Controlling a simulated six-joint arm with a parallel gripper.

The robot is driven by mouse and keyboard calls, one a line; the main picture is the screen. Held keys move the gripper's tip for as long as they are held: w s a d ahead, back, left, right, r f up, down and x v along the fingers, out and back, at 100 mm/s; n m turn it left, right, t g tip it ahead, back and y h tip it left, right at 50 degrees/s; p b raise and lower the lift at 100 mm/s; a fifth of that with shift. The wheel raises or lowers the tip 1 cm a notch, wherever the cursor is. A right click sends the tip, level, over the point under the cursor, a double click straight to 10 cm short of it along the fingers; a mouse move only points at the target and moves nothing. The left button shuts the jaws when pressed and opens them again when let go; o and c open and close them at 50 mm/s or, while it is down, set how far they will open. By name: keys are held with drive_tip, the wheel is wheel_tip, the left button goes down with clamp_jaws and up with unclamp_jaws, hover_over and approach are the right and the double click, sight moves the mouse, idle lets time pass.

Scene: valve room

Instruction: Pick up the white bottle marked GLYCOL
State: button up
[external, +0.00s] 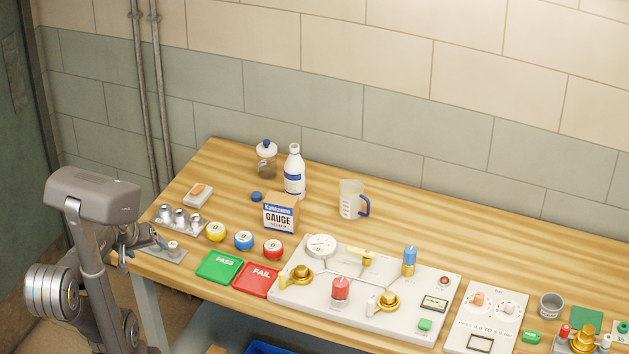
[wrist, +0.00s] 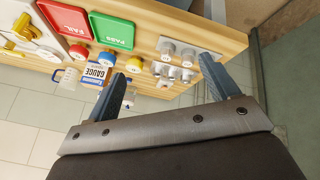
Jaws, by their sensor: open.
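A white bottle (external: 294,175) with a blue label band stands upright near the back of the wooden table in the external view. Its lettering is too small to read. It stands behind the gauge box (external: 280,214). My gripper (external: 155,239) is at the table's left end, well to the left of and nearer than the bottle. In the wrist view my gripper (wrist: 164,65) shows two blue-grey fingers spread apart with nothing between them. I cannot make out the bottle for certain in the wrist view.
A blue-capped jar (external: 266,161) stands left of the bottle, and a measuring jug (external: 350,199) to its right. A blue cap (external: 256,197) lies near the box. Green (external: 219,266) and red trays (external: 255,279), coloured round pieces and a valve panel (external: 370,290) fill the front.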

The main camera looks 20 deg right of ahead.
drive_tip(key=w+d+r+n+g+h, duration=0.25)
drive_tip(key=w+d+n, duration=0.4)
drive_tip(key=d, duration=0.45)
drive_tip(key=n+g+h, duration=0.2)
drive_tip(key=n+h, duration=0.6)
drive_tip(key=n, duration=0.6)
approach(290, 175)
drive_tip(key=w+a, duration=0.2)
drive_tip(key=a, duration=0.4)
drive_tip(key=shift+y, duration=0.25)
drive_tip(key=x, duration=1.7)
drive_tip(key=shift+r, duration=0.25)
drive_tip(key=shift+c, duration=0.4)
drive_tip(key=c, duration=1.2)
drive_tip(key=shift+o, duration=0.2)
drive_tip(key=shift+r, duration=0.15)
